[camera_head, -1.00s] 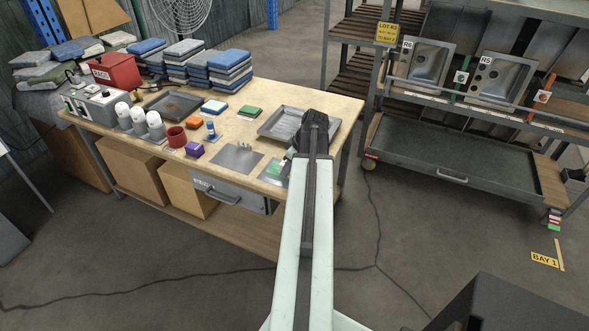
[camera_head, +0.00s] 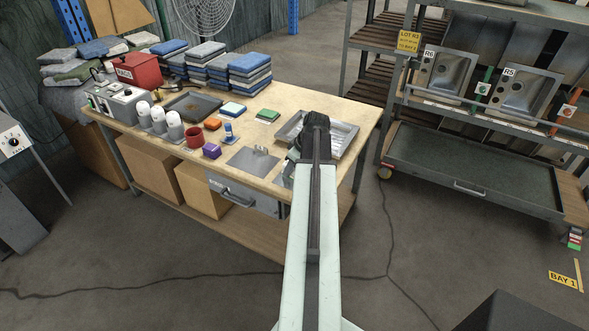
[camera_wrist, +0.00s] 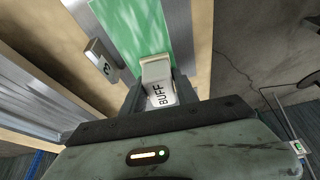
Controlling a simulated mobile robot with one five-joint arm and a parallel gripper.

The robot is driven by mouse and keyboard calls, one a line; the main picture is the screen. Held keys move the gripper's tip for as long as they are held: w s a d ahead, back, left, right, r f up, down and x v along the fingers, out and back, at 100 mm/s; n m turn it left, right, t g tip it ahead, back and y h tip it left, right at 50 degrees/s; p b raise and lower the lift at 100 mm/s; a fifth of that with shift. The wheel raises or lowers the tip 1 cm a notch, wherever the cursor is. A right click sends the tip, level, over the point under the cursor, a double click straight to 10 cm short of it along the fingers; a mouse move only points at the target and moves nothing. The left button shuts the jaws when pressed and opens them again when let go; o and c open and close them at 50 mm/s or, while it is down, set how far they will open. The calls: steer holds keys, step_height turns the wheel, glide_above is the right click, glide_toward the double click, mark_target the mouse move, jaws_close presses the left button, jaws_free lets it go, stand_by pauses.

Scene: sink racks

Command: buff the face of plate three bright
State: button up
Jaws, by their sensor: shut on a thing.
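My gripper (camera_wrist: 159,84) is shut on a pale block marked BUFF (camera_wrist: 158,93) in the wrist view. Beyond the block lies a flat plate (camera_wrist: 185,22) with a streaky green face (camera_wrist: 132,28). I cannot tell whether the block touches it. A small metal tag (camera_wrist: 101,55) with a number stands beside the green face; I cannot read the number surely. In the head view, a bare grey plate (camera_head: 250,161) lies at the bench's front, left of my arm. Another plate (camera_head: 287,173) is mostly hidden by my arm, as are my jaws.
A rack with sinks (camera_head: 451,73) stands at right. Floor in front is open.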

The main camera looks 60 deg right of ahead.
steer(key=shift+w+a+r, duration=0.1)
steer(key=shift+w+a, duration=0.05)
steer(key=shift+w, duration=1.3)
steer(key=shift+r, duration=0.1)
step_height(320, 180, up, 6)
steer(key=p, duration=0.6)
step_height(320, 180, up, 3)
steer(key=p, duration=0.3)
